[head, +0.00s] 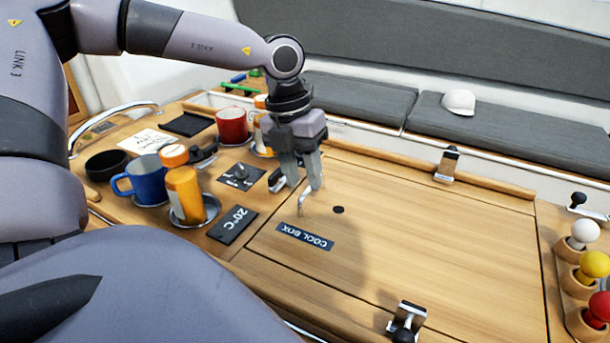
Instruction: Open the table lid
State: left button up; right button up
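The table lid (430,250) is a flat wooden panel lying level with the tabletop, so it looks closed. It has a small dark round hole (338,210) and a dark label reading COOL BOX (305,236). My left gripper (302,196) hangs above the lid's left part, fingers down, just left of the hole. Its fingers are apart with nothing visible between them. I cannot tell whether a fingertip touches the wood. A metal latch (447,163) stands at the lid's far edge and another latch (406,320) at the near edge. My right gripper is out of view.
Left of the lid are a blue mug (148,180), an orange bottle (185,194), a red mug (232,125) and a 20°C display (233,224). White, yellow and red knobs (593,265) stand at right. A white cap (459,102) lies on the grey bench. The lid's top is clear.

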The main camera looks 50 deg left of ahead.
pick_arm(q)
jog(key=shift+d+f, duration=0.15)
jog(key=shift+f, duration=0.55)
grip_shut()
jog(key=shift+w, duration=0.1)
dwell(0.9)
